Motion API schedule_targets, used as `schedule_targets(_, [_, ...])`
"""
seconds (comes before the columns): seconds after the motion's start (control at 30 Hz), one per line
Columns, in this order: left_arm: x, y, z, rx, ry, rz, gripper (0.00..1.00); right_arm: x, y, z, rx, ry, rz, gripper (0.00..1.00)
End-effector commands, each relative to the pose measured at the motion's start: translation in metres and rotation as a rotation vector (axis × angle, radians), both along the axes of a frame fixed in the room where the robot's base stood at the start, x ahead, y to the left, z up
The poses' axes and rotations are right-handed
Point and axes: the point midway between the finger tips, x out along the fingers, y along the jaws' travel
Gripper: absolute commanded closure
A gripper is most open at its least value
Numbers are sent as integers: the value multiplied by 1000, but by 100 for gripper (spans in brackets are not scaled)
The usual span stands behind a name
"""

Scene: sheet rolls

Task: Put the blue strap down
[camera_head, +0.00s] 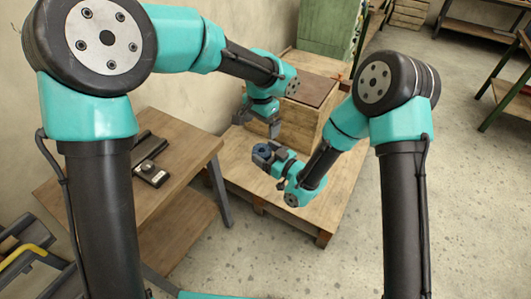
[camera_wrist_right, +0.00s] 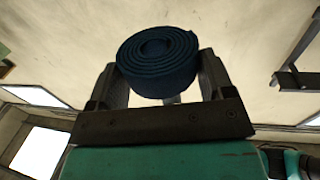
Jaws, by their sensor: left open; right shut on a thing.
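The blue strap (camera_wrist_right: 158,62) is a dark blue coil, rolled up tight. In the right wrist view it sits between the two fingers of my right gripper (camera_wrist_right: 160,88), which is shut on it. In the head view the strap (camera_head: 264,151) is small and partly hidden by the fingers. My right gripper (camera_head: 266,155) is over the low wooden platform. My left gripper (camera_head: 274,127) is open and empty, higher and close beside the wooden crate. I cannot tell the exact height of the strap above the platform.
A wooden crate (camera_head: 297,128) with a brown top (camera_head: 315,90) stands on the wooden platform (camera_head: 318,208). The platform's front part is bare. A wooden table (camera_head: 88,200) with a small dark device (camera_head: 151,174) is at left. A green cabinet (camera_head: 325,28) stands behind.

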Motion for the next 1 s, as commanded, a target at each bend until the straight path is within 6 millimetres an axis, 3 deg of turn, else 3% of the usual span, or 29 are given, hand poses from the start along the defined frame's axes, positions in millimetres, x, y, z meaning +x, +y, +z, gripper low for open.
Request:
schedule_targets(0.3, [0, 1, -1, 1, 2, -2, 0, 0, 0, 0, 1, -1, 0, 50])
schedule_targets(0.47, [-4, 8, -14, 17, 21, -52, 0, 0, 0, 0, 1, -1, 0, 50])
schedule_targets(0.67, [-21, 36, -60, 63, 98, -261, 0, 0, 0, 0, 1, -1, 0, 50])
schedule_targets(0.83, [-49, 69, -113, 75, 202, -501, 0, 0, 0, 0, 1, -1, 0, 50])
schedule_targets(1.0, [-80, 90, -172, -23, 240, -495, 0, 0, 0, 0, 1, -1, 0, 50])
